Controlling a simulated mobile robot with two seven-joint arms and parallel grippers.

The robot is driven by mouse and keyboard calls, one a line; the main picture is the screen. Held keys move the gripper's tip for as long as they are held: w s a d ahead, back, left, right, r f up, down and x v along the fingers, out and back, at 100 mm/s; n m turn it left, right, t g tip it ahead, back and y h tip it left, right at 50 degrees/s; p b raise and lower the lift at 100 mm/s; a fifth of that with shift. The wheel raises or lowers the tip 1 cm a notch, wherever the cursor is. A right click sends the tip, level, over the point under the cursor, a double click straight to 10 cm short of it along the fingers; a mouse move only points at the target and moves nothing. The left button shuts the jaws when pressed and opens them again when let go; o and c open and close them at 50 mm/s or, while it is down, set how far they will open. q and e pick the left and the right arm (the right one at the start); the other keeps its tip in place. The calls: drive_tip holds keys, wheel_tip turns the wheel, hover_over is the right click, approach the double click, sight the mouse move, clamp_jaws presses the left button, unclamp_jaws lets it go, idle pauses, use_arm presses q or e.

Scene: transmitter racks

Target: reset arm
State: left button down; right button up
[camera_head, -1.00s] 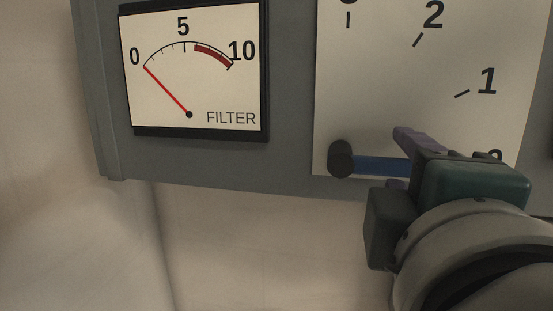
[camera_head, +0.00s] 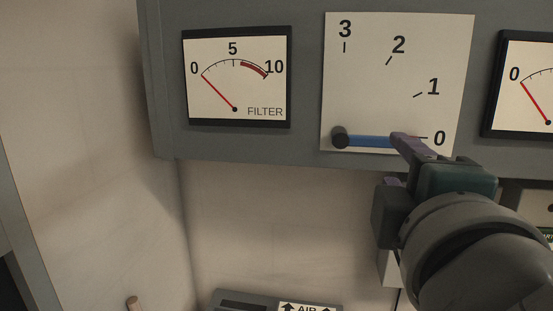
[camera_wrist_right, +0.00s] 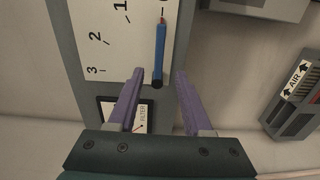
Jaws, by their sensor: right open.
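My right gripper (camera_head: 394,162) is in front of the lower right of the white dial panel (camera_head: 360,85). Its purple fingers are open, and one overlaps the right part of the blue lever (camera_head: 368,141). The lever lies level, from a black knob (camera_head: 340,137) towards the 0 mark. In the right wrist view, the blue lever (camera_wrist_right: 160,50), with its red tip, runs between and beyond the open fingers (camera_wrist_right: 159,71). No contact with it is clear. My left gripper is not in view.
A FILTER meter (camera_head: 236,80) on the left has its needle at 0. Another meter (camera_head: 530,85) is partly cut off at the right. A grey unit (camera_head: 245,305) marked AIR stands below. Bare wall (camera_head: 265,220) lies under the grey cabinet.

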drive_tip(key=shift+d, duration=0.1)
drive_tip(key=s+d+f+m+g+p, duration=0.4)
drive_tip(key=s+d+f+m+g, duration=0.1)
drive_tip(key=s+m, duration=0.1)
drive_tip(key=s+a+f+m+g+y+p, duration=0.1)
drive_tip(key=s+f+m+g+y+p, duration=0.1)
drive_tip(key=s, duration=0.6)
drive_tip(key=s+a+f+m+g+y+p, duration=0.1)
drive_tip(key=s+m+g, duration=0.3)
drive_tip(key=s, duration=0.5)
drive_tip(key=f+g+y+p, duration=0.1)
drive_tip(key=g, duration=0.1)
drive_tip(key=shift+s+f+m+g+y+p, duration=0.15)
drive_tip(key=shift+f+m+g+y+p, duration=0.25)
